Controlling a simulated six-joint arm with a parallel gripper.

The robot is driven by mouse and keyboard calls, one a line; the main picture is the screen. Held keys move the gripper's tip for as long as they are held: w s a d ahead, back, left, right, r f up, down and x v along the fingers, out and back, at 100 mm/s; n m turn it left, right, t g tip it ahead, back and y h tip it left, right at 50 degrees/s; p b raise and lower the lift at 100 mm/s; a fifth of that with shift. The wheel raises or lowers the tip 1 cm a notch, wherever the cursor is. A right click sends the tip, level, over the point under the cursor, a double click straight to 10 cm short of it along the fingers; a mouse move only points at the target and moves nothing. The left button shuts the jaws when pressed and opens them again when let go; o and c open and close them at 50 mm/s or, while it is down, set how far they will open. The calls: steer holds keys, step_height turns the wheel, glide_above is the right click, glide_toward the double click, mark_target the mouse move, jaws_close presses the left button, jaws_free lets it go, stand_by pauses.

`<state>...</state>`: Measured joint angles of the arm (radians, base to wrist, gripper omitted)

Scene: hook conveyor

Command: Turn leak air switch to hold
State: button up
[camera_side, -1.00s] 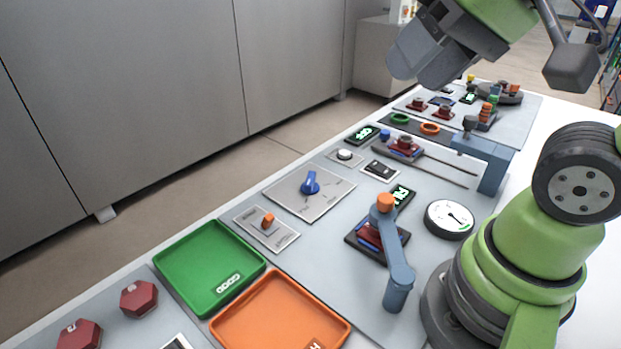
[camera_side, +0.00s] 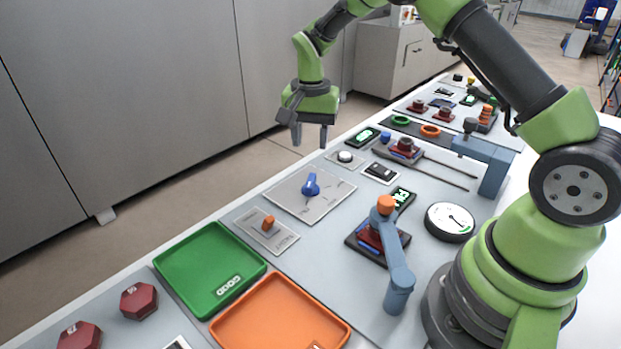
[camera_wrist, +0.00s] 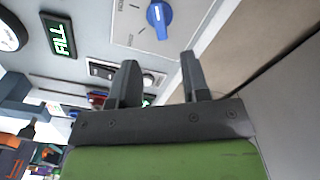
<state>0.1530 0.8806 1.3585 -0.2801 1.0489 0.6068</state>
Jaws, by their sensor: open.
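A blue rotary knob (camera_side: 311,184) sits on a square grey plate (camera_side: 320,208) with printed position labels, too small to read in the side view. The knob also shows at the top of the wrist view (camera_wrist: 158,18). A green-lit display (camera_wrist: 59,37) in the wrist view reads FILL. My gripper (camera_side: 310,136) is open and empty, fingers pointing down, above and beyond the knob by the table's far edge. In the wrist view, my two fingers (camera_wrist: 160,64) are spread apart, with the knob some distance past their tips.
A small plate with an orange toggle (camera_side: 268,223) lies left of the knob plate. A white round button (camera_side: 345,156) and black rocker switch (camera_side: 380,171) lie to its right. A blue-grey clamp arm (camera_side: 397,260) stands nearer, beside a round gauge (camera_side: 450,222). Green (camera_side: 172,268) and orange trays lie left.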

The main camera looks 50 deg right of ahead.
mark_target(311, 180)
step_height(311, 180, down, 10)
steer(key=shift+f, duration=0.15)
stand_by(0.3)
jaws_close()
